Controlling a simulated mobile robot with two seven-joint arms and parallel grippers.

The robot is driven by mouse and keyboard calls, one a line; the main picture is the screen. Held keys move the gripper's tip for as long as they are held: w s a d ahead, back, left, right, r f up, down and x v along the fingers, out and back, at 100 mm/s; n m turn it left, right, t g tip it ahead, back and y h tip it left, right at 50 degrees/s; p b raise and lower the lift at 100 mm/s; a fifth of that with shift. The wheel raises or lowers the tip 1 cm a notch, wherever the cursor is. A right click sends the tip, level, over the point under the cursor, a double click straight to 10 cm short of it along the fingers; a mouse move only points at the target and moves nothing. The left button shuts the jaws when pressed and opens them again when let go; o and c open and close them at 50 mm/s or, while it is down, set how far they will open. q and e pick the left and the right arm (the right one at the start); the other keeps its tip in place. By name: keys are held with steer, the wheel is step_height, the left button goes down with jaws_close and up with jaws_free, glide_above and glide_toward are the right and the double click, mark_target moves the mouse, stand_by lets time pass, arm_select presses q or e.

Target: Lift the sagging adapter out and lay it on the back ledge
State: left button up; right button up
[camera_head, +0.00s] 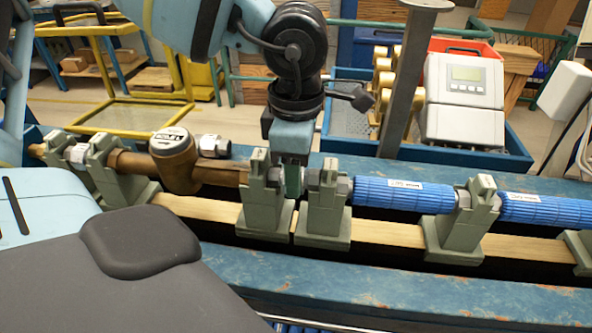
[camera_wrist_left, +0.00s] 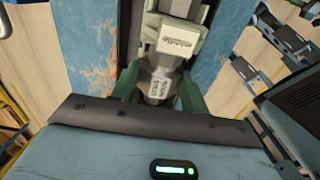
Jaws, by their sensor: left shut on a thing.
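My left gripper (camera_head: 291,186) reaches down from above between two grey-green supports near the middle of the line. In the left wrist view its green fingers (camera_wrist_left: 160,88) are shut on a short silver metal adapter (camera_wrist_left: 161,82) with a small printed label. The adapter sits close to a support marked "middle" (camera_wrist_left: 178,42); I cannot tell whether they touch. In the head view the gripper and supports mostly hide the adapter. The back ledge (camera_head: 455,178) is the worn blue strip behind the line. My right gripper is not in view.
A brass meter (camera_head: 174,160) sits left of the gripper, and blue pipes (camera_head: 400,195) lie to the right. A wooden rail (camera_head: 380,231) carries the supports. A metal post (camera_head: 404,85) and a blue tray (camera_head: 465,148) with grey devices stand behind.

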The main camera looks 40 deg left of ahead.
arm_select(q)
step_height(320, 180, up, 17)
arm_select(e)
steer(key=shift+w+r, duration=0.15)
arm_select(q)
steer(key=shift+f, duration=0.1)
stand_by(0.6)
